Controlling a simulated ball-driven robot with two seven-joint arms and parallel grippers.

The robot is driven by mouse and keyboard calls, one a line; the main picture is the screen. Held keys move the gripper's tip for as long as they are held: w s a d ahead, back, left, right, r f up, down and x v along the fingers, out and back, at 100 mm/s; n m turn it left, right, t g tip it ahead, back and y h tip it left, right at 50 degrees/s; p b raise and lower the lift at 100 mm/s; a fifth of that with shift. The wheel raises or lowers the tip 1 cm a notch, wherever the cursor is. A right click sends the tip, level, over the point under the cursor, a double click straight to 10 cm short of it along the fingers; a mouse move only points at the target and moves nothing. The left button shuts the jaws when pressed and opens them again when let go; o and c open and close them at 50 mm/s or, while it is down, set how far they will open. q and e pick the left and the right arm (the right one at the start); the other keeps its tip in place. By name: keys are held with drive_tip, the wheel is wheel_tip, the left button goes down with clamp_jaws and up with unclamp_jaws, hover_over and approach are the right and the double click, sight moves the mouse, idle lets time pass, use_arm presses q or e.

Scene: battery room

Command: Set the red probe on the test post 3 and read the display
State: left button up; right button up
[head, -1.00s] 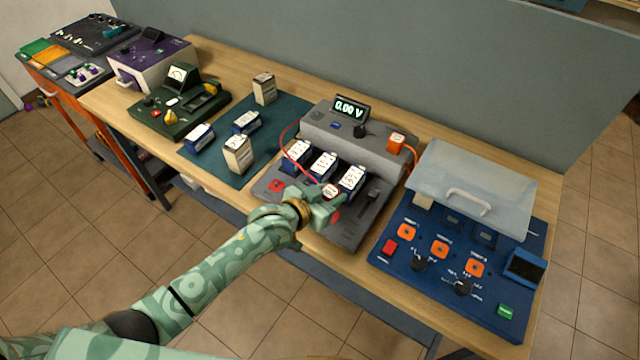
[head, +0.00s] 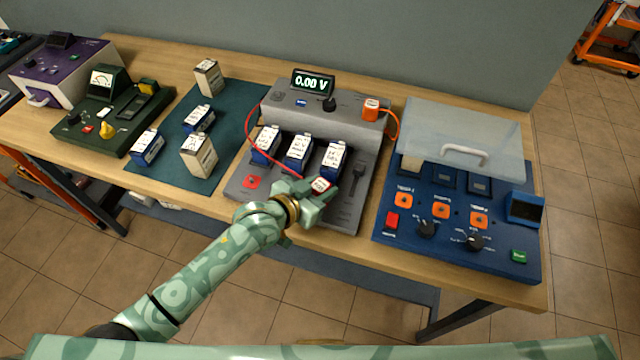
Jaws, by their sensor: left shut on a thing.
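The grey tester (head: 279,118) stands mid-table; its display (head: 313,82) reads 0.00 V. Three blue batteries with white labelled tops, left (head: 266,143), middle (head: 299,152) and right (head: 333,159), sit in a row on it. My left gripper (head: 319,194) is shut on the red probe (head: 321,185), which has a white label on top. It is at the front of the tester, just in front of the right battery. A red cable (head: 249,121) runs from the tester's left side towards the probe. I cannot make out the test posts or their numbers. My right gripper is out of view.
An orange block (head: 371,107) with an orange cable sits on the tester's back right. A blue panel (head: 390,255) with a clear lid (head: 440,125) is at right. A teal mat (head: 228,107) with loose batteries and a green meter (head: 100,135) are at left.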

use_arm(q)
drive_tip(key=shift+f, duration=0.5)
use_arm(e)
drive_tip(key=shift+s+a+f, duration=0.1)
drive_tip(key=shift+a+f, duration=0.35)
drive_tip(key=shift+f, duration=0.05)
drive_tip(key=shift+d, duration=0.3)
use_arm(q)
drive_tip(key=shift+p, duration=0.3)
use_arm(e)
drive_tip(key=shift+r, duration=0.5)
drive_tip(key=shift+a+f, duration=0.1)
use_arm(q)
drive_tip(key=shift+f+b, duration=0.5)
drive_tip(key=shift+f, duration=0.1)
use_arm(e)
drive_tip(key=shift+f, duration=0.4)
use_arm(q)
drive_tip(key=o, duration=0.8)
